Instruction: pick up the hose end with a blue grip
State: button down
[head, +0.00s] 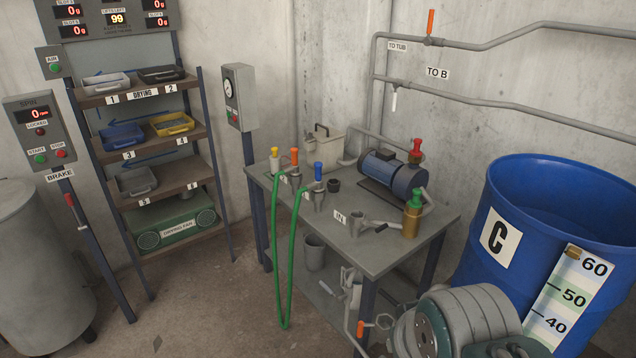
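The hose end with the blue grip (318,172) stands upright in a holder at the front edge of the grey bench (390,256). Its grey fitting shows below the grip. A green hose (293,250) hangs in a long loop from the bench front down towards the floor. Beside it to the left stand an orange grip (294,156) and a yellow grip (274,154). Part of my arm fills the bottom right, well apart from the hose end. A dark piece at the bottom edge may belong to my gripper; its fingers do not show.
The bench also carries a blue motor pump (392,174), a brass valve with a green top (412,214) and a funnel-like inlet. A blue drum C (480,262) stands at right. Shelves with trays (140,139) stand at left. Floor before the bench is partly clear.

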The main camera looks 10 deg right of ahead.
aim_at(317, 186)
jog(key=u, duration=0.75)
jog(key=i, duration=1.4)
jog(key=i+j+z, duration=0.2)
jog(key=i, duration=0.4)
jog(key=i+j+z, duration=0.2)
jog(key=i, duration=0.4)
jog(key=l+z, duration=0.1)
jog(key=z, duration=1.65)
